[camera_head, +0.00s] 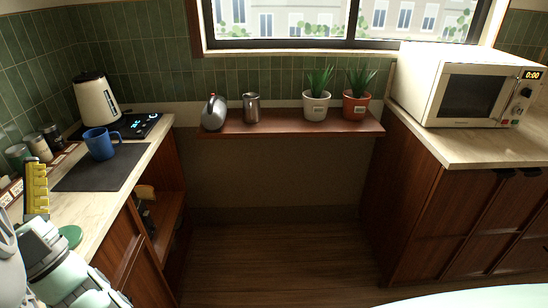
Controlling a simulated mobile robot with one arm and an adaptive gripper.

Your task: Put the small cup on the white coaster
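A blue mug (100,143) stands upright on a dark mat (110,172) on the left counter. It is the most cup-like thing there. A small steel vessel (252,108) stands on the wooden shelf under the window; I cannot tell whether it is a cup. I see no white coaster. A round green disc (71,236) lies near the counter's front edge. My pale green arm shows at the lower left, near the disc and apart from the mug. I cannot make out my gripper's fingers.
A kettle (96,98), a black cooktop (138,126) and small jars (39,147) stand around the mug. A yellow toothed piece (36,187) is by my arm. The shelf (290,125) bears two potted plants and a rounded metal pot. A microwave (470,85) stands right. The middle floor is clear.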

